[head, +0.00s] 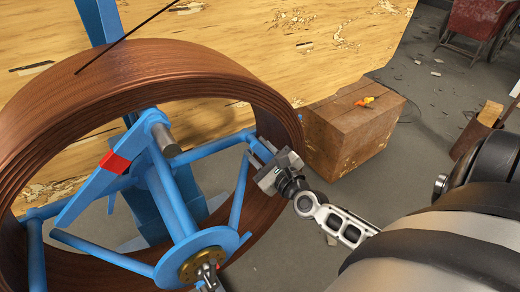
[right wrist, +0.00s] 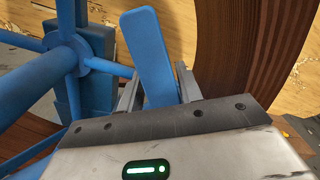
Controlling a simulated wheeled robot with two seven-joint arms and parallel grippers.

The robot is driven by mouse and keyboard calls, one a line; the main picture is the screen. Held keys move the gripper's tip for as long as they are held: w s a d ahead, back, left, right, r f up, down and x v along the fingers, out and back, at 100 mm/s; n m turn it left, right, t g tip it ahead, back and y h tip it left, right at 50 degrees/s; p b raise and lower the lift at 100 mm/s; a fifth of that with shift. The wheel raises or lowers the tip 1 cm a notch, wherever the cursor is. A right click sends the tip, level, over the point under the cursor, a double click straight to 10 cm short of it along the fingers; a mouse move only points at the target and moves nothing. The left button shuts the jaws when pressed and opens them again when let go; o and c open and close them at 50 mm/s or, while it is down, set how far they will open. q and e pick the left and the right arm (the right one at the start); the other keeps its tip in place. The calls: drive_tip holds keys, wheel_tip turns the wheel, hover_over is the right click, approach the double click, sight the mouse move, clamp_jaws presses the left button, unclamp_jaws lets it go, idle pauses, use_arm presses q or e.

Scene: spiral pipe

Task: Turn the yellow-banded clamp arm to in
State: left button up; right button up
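A blue clamp arm (right wrist: 151,50) shows between the two fingers of my right gripper (right wrist: 159,85) in the right wrist view. The fingers lie close along its two edges; no clear gap shows. No yellow band is visible on it. In the head view my right gripper (head: 266,168) is at the right inner side of the brown coil, by a blue piece (head: 261,147) of the reel. Another clamp arm with a red band (head: 114,162) slants across the reel's left side.
The brown spiral pipe coil (head: 150,60) surrounds the blue reel, with its brass-coloured hub (head: 203,263) at the bottom. A wooden block (head: 345,135) with an orange item (head: 365,101) stands right of the coil. Open floor lies in front of the block.

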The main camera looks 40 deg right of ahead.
drive_tip(key=shift+s+f, duration=0.1)
drive_tip(key=shift+s, duration=0.3)
use_arm(q)
drive_tip(key=shift+s+d+f+b, duration=0.15)
drive_tip(key=shift+f+b, duration=0.3)
drive_tip(key=shift+b, duration=0.8)
use_arm(e)
drive_tip(key=s+a, duration=0.1)
drive_tip(key=s, duration=1.4)
drive_tip(key=shift+a, duration=0.15)
